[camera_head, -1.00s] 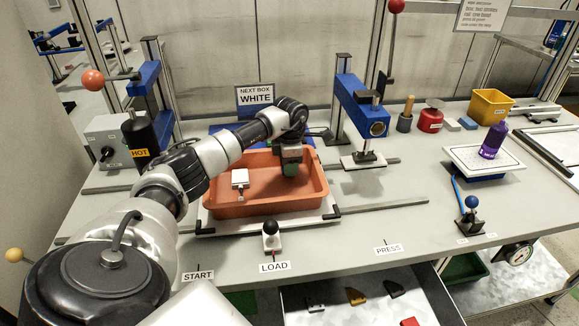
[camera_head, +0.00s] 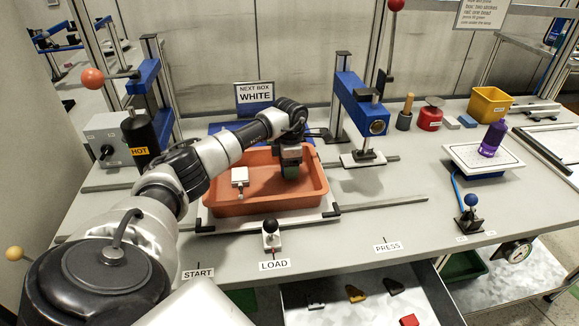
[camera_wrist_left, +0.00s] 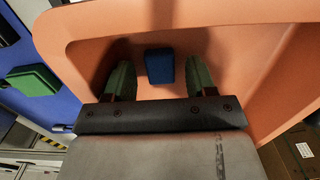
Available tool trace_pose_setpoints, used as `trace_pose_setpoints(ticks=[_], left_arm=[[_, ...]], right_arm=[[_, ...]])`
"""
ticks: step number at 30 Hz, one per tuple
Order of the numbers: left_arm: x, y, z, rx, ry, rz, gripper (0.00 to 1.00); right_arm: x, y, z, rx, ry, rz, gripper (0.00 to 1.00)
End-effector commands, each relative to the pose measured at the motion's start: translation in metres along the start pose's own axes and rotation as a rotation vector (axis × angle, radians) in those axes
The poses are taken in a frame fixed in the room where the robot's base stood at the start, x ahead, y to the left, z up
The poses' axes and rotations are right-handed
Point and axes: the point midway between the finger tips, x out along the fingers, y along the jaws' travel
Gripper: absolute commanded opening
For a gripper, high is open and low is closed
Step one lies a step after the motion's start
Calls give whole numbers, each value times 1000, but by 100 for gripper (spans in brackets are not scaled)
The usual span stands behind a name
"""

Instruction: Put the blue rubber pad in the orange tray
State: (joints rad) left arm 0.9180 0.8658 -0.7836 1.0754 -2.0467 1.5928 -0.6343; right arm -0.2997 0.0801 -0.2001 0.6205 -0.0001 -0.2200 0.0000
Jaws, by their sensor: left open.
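The orange tray (camera_head: 262,206) stands on the white plate in the middle of the bench. My left gripper (camera_head: 291,174) points down into its right part. In the left wrist view its two green fingertips (camera_wrist_left: 154,82) are spread apart. The blue rubber pad (camera_wrist_left: 159,66) lies on the floor of the orange tray (camera_wrist_left: 215,28) between these fingertips, with gaps on both sides. In the head view the pad is hidden by my gripper. My right gripper is not in view.
A blue press (camera_head: 362,106) stands to the right of the tray, and a black HOT unit (camera_head: 140,135) to the left. A green block (camera_wrist_left: 34,80) lies on a blue surface outside the tray.

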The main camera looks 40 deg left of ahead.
Motion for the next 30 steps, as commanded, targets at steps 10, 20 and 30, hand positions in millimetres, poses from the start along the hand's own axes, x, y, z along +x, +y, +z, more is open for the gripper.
trace_pose_setpoints(ticks=[10,20,30], left_arm=[[-70,1,0,0,-5,5,56],[-113,0,0,-1,-1,1,56],[-116,0,0,0,0,1,56]], right_arm=[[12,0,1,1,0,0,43],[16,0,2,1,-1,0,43],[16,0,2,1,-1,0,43]])
